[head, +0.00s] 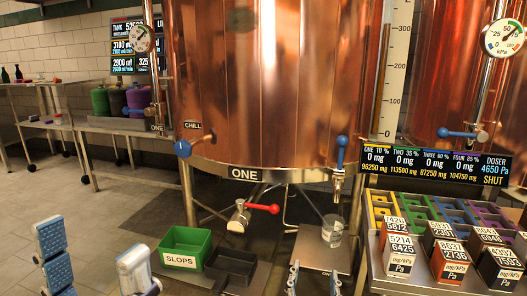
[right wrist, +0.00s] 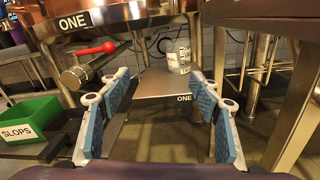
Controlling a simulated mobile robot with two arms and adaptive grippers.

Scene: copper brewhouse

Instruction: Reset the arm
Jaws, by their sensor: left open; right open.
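My left gripper (head: 95,264) is at the lower left of the head view, its two blue-padded fingers wide apart with nothing between them. My right gripper (head: 313,283) is at the bottom edge of the head view, in front of the small steel stand below tank ONE. In the right wrist view, the right gripper (right wrist: 160,108) is open and empty, its fingers on either side of the stand (right wrist: 160,86). A clear beaker with markings (right wrist: 180,60) stands on the stand, beyond the fingertips; it also shows in the head view (head: 332,231).
The copper tank ONE (head: 270,90) rises above, with a red-handled valve (head: 262,208) and a blue-handled tap (head: 341,155). A green SLOPS bin (head: 186,248) and a dark tray (head: 232,266) are left of the stand. Labelled blocks (head: 450,262) fill a rack at right.

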